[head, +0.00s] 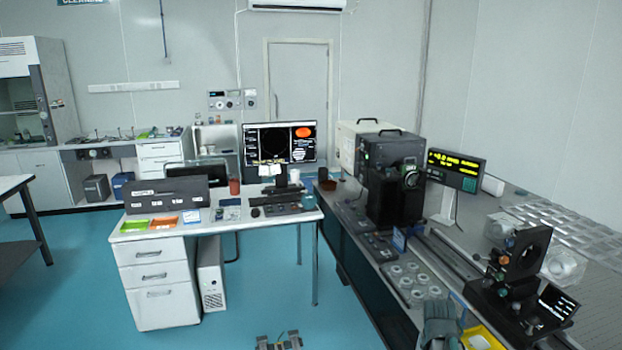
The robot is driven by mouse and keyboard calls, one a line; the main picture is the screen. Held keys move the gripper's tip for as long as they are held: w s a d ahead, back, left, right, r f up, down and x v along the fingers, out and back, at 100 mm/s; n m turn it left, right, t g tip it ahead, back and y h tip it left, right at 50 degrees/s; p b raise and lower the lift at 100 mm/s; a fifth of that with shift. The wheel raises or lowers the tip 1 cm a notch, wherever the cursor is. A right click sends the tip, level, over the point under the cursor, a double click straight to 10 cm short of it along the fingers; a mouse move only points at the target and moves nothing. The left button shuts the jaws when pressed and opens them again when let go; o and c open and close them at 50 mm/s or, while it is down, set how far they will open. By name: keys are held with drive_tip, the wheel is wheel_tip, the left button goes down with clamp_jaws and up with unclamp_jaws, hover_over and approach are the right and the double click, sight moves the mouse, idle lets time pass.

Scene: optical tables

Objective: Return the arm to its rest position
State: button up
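My gripper (278,342) shows only at the bottom edge of the head view, left of the middle. Its two fingertips stand apart, with nothing clearly held between them. It appears over the blue-green floor, in the gap between the desk and the right optical table. The rest of my arm is below the frame and hidden.
The white desk (150,227) with a monitor (280,142) stands at centre left. The long optical table (375,285) on the right carries a black instrument (392,180), a tray of round parts (413,283) and a black optical mount (522,262). The floor (255,300) between is clear.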

drive_tip(key=s+a+f+n+g+y, duration=0.15)
drive_tip(key=s+a+f+n, duration=0.3)
drive_tip(key=a+f, duration=0.55)
drive_tip(key=s+a+f+n+g+y, duration=0.15)
drive_tip(key=s+a+f+n, duration=0.35)
drive_tip(key=a, duration=0.9)
drive_tip(key=s+f+m+g+b, duration=0.1)
drive_tip(key=s+f+g+b, duration=0.5)
drive_tip(key=s+f, duration=2.3)
drive_tip(key=d+b, duration=0.1)
drive_tip(key=b, duration=0.3)
drive_tip(key=shift+s+f+g, duration=0.15)
drive_tip(key=shift+s+g, duration=0.15)
drive_tip(key=shift+g, duration=0.1)
